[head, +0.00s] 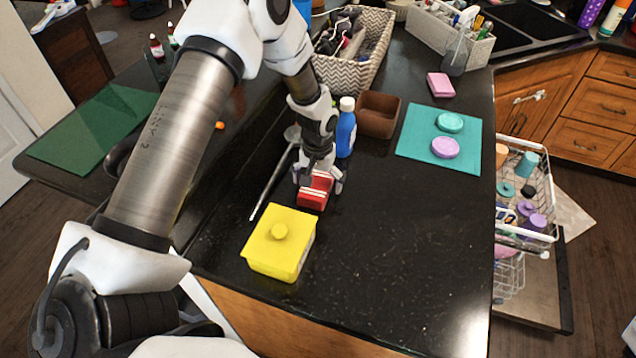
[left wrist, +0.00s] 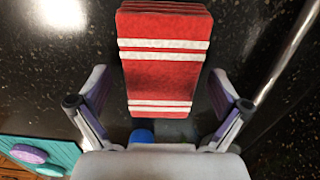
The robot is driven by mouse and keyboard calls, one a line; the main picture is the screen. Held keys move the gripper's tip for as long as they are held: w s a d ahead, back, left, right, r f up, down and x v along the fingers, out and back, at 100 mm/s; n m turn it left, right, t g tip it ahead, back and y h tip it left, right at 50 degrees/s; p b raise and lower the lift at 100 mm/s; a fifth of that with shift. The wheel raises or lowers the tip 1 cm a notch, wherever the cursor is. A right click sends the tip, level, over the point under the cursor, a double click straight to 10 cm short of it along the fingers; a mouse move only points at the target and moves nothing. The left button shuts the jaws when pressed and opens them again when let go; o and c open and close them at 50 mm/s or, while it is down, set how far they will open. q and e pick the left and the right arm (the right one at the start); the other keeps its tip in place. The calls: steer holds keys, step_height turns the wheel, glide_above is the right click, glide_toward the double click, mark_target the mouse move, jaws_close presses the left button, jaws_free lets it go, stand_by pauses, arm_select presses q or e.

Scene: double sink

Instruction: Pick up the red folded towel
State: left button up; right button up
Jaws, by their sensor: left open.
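The red folded towel (head: 316,191) with white stripes lies on the black counter, between the yellow lidded box and the blue bottle. In the left wrist view the towel (left wrist: 166,70) fills the upper middle, and its lower end reaches between the two fingers. My left gripper (head: 318,184) is above the towel in the head view, pointing down, with its fingers apart on either side. In the left wrist view the left gripper (left wrist: 160,110) is open, with gaps between its fingers and the towel. My right gripper is not in view.
The yellow box (head: 270,254) stands in front of the towel. The blue bottle (head: 346,130) and brown bowl (head: 378,116) are behind it. A thin metal rod (head: 270,186) is to its left. A teal mat (head: 468,137) lies to the right. The counter's front right is clear.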

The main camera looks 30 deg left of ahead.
arm_select(q)
steer(key=shift+s+r, duration=0.3)
steer(key=shift+s, duration=0.05)
steer(key=c, duration=0.7)
steer(key=shift+s, duration=0.1)
steer(key=c, duration=0.6)
steer(key=shift+o, duration=0.2)
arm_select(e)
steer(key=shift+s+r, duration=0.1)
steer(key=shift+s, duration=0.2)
